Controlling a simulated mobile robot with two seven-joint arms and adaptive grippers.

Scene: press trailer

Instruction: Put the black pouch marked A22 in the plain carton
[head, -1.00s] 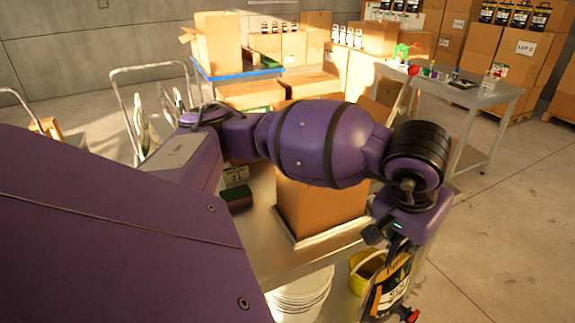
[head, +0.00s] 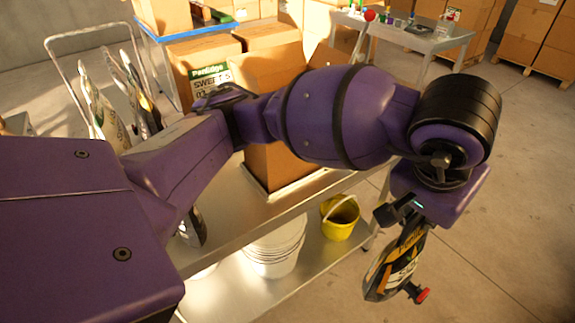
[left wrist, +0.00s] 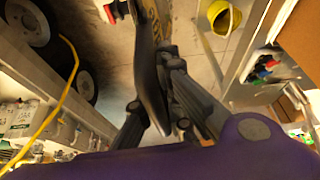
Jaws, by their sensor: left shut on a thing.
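My left gripper (head: 412,222) is shut on a mostly black pouch (head: 398,268) with a yellow and white printed front. The pouch hangs tilted in front of and to the right of the steel table, over the floor. In the left wrist view the pouch shows edge-on as a dark slab (left wrist: 150,75) between the fingers (left wrist: 160,105). Its code cannot be read. A plain brown carton (head: 272,168) stands on the steel table, left of the gripper. My arm hides part of the carton, and its inside is not visible. My right gripper is not in view.
The steel table (head: 225,232) has a lower shelf with white buckets (head: 272,252) and a yellow bucket (head: 340,218). Other pouches (head: 100,105) stand at the left by a metal cart frame. Stacked cartons and another table (head: 430,40) are behind. The floor at right is clear.

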